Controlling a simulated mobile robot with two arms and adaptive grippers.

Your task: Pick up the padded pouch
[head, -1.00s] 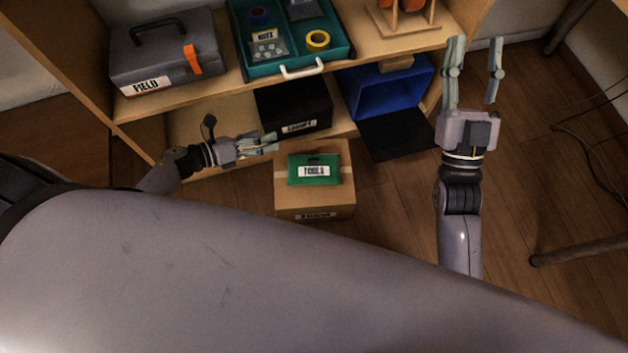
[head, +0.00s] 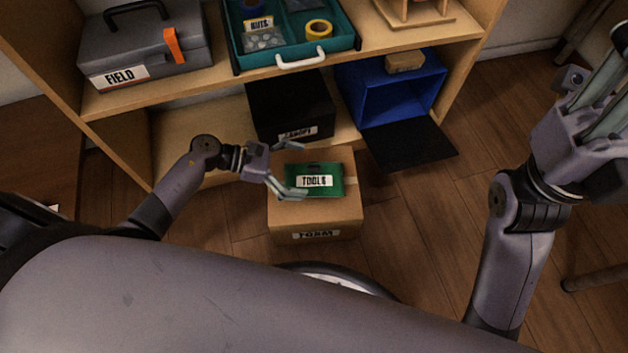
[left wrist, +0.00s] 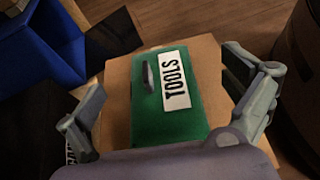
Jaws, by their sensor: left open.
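The padded pouch is the flat green pouch (head: 325,191) with a white TOOLS label, lying on top of a cardboard box (head: 285,222) on the floor. My left gripper (head: 298,169) is open at the pouch's left end in the head view, empty, with its fingers spread. In the left wrist view the pouch (left wrist: 150,100) lies between the two spread fingers (left wrist: 170,105), with a dark handle slot near its label. I cannot tell if a finger touches it. My right gripper (head: 606,95) is at the right edge, its fingers apart and partly cut off.
A wooden shelf (head: 190,83) stands behind the cardboard box. It holds a grey FIELD toolbox (head: 150,48), a teal tray (head: 349,40), a black bin (head: 290,100) and a blue bin (head: 440,75) with a dark flap reaching the floor. Floor right of the box is clear.

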